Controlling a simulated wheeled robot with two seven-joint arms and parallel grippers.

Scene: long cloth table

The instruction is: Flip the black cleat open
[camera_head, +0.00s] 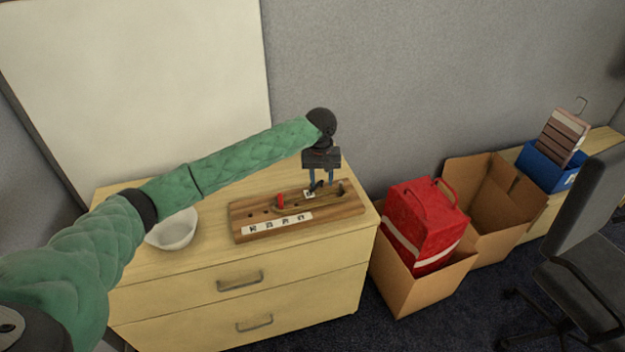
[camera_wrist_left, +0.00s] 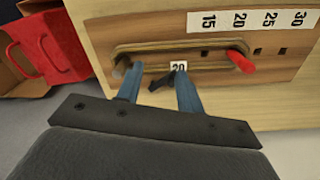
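The black cleat (camera_wrist_left: 168,82) is a small dark piece on the board by a white "20" tag (camera_wrist_left: 178,67). In the head view the cleat (camera_head: 315,186) is partly hidden by my gripper. My left gripper (camera_head: 321,183) points down over the board's right end. In the left wrist view its blue fingers (camera_wrist_left: 158,88) stand apart with the cleat between them, nearer the right finger; contact is unclear. My right gripper is not in view.
A red peg (camera_head: 280,201) stands in the board left of the cleat, and a metal post (camera_head: 340,188) stands at its right end. A white bowl (camera_head: 172,231) sits on the left. Cardboard boxes (camera_head: 413,286) with a red bag (camera_head: 424,225) are right of the dresser.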

